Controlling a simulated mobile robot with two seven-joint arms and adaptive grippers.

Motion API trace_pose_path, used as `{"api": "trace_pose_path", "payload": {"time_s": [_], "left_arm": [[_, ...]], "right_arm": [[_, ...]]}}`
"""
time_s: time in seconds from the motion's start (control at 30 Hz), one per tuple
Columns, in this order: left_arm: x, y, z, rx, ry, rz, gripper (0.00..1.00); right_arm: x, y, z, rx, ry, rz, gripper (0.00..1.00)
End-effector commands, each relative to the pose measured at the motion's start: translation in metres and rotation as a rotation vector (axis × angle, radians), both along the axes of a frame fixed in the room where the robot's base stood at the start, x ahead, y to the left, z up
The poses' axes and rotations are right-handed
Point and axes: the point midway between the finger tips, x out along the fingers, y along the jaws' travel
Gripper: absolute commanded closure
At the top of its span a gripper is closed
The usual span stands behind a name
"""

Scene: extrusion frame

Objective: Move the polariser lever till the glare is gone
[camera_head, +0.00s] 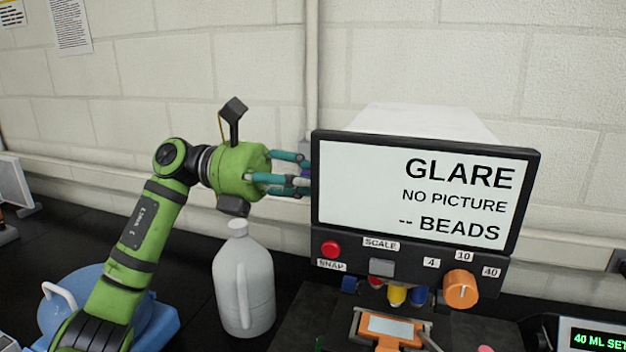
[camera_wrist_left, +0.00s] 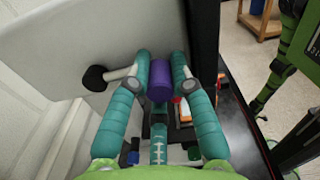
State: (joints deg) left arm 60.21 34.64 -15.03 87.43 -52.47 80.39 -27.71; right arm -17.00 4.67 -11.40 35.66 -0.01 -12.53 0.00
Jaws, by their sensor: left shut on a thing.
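The screen (camera_head: 425,190) of the microscope unit reads "GLARE", "NO PICTURE" and "-- BEADS". My left gripper (camera_head: 300,174) is at the screen's left edge, reaching behind it. In the left wrist view, the polariser lever shows as a purple grip (camera_wrist_left: 160,82) on a pale rod (camera_wrist_left: 121,73), which runs to a black pivot (camera_wrist_left: 94,78) on the white housing. My left gripper (camera_wrist_left: 160,60) is shut on the purple grip, with teal fingers on both sides of it. In the head view the lever is mostly hidden by the fingers and screen. My right gripper is not in view.
A white jug (camera_head: 243,285) stands below my left gripper. The panel has a red snap button (camera_head: 331,249) and an orange scale knob (camera_head: 460,289). An orange slide holder (camera_head: 389,328) sits under the lenses. A blue container (camera_head: 60,312) stands behind my left arm.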

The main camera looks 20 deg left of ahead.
Motion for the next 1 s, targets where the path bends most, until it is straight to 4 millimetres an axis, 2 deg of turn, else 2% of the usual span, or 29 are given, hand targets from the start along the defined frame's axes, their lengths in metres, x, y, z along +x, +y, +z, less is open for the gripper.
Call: {"api": "trace_pose_path", "payload": {"time_s": [0.3,0.63,0.67,1.0], "left_arm": [[0.004,0.000,0.023,0.015,0.297,-0.001,1.00],[0.004,0.000,0.022,0.014,0.319,-0.001,1.00],[0.004,0.000,0.022,0.013,0.319,-0.002,0.67],[0.004,0.000,0.023,0.013,0.317,-0.001,0.67]], "right_arm": [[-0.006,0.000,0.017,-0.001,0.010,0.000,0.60],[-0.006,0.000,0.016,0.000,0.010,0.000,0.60],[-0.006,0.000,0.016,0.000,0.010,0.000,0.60],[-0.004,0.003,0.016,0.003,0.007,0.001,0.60]]}}
